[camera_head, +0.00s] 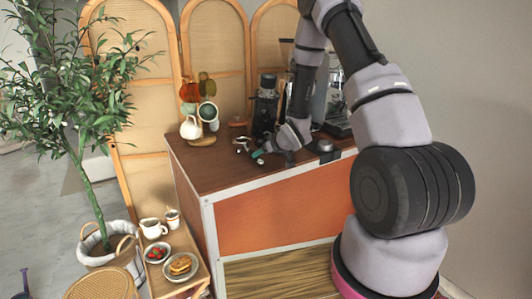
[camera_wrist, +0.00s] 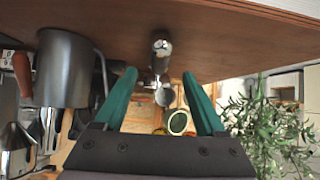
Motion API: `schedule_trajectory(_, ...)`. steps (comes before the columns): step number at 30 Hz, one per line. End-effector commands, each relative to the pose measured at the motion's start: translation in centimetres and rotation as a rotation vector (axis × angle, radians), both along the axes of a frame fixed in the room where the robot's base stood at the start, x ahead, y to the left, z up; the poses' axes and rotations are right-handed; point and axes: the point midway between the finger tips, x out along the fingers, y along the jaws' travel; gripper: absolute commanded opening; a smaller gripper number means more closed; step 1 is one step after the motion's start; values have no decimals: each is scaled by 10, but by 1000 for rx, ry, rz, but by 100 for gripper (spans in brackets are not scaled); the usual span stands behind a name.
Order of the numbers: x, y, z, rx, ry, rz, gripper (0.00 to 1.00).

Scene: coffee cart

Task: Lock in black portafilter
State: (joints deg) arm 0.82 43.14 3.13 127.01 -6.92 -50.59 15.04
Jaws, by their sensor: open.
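My gripper (camera_head: 262,156) is low over the cart top near its front left part, with its teal fingers apart. In the wrist view my gripper (camera_wrist: 159,77) is open and empty, and the picture is upside down. A small shiny metal piece with a dark part, likely the portafilter (camera_wrist: 160,45), lies on the counter between and beyond the fingertips, not touching them. In the head view a small silver and dark item, likely the same portafilter (camera_head: 241,143), lies just left of my gripper. The coffee machine (camera_head: 340,112) is at the back right, partly hidden by my arm.
A black grinder (camera_head: 265,104) stands at the back of the cart top (camera_head: 205,168). White cups (camera_head: 191,128) stand at the back left. A metal pitcher (camera_wrist: 65,68) is near my gripper in the wrist view. Plates of food and a plant (camera_head: 80,120) are left of the cart.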

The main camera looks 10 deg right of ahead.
Motion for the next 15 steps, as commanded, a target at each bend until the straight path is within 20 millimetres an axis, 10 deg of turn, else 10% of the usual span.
schedule_trajectory(15, 46, 17, -38, -1, 2, 0, 72)
